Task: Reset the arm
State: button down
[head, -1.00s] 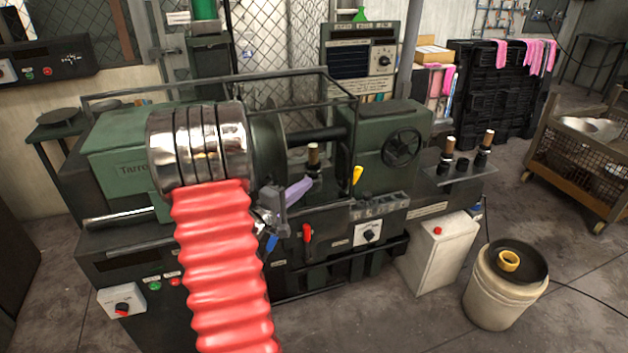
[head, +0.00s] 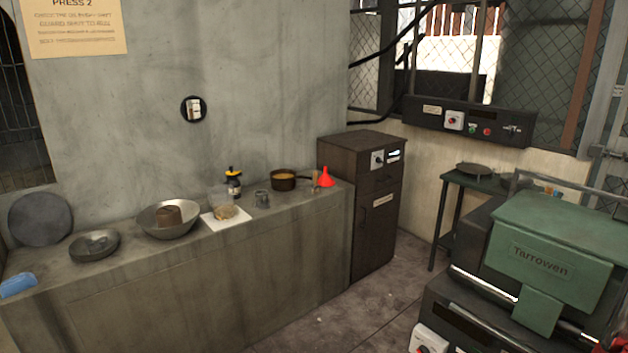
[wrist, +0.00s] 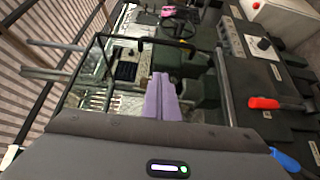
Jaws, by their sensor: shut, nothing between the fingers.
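My gripper (wrist: 162,97) shows in the wrist view as two lavender fingers pressed together, with nothing between them. It points toward the green lathe (wrist: 188,62), over its framed guard and bed. The fingers look apart from the machine, though the exact gap is hard to judge.
A concrete counter (head: 200,285) at the left holds a metal bowl (head: 185,228), a pan, bottle and red funnel (head: 326,178). A dark cabinet (head: 372,215) stands beside it. In the wrist view a red-handled lever (wrist: 265,103) is right of the fingers.

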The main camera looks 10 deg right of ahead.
jog(key=s+a+f+g+y, duration=0.2)
jog(key=s+a+f+y, duration=0.3)
jog(key=s+a+y, duration=0.15)
jog(key=w+a+f+y, duration=0.1)
jog(key=w+a+y, duration=0.2)
jog(key=a, duration=0.5)
jog(key=w+a+r+n+t+y, duration=0.15)
jog(key=w+a+t, duration=0.35)
jog(key=w+a, duration=0.7)
jog(key=w+a+r+t+y, duration=0.25)
jog(key=w+a+t, duration=0.5)
jog(key=a, duration=0.75)
jog(key=w+a+r+n+t+y, duration=0.1)
jog(key=w+a+r+n+t, duration=0.1)
jog(key=a+r, duration=0.3)
jog(key=w+a+r+n+t+y, duration=0.1)
jog(key=a+r, duration=0.4)
jog(key=a, duration=0.8)
jog(key=w+n+t, duration=0.1)
jog(key=w, duration=0.1)
jog(key=shift+w+a, duration=0.3)
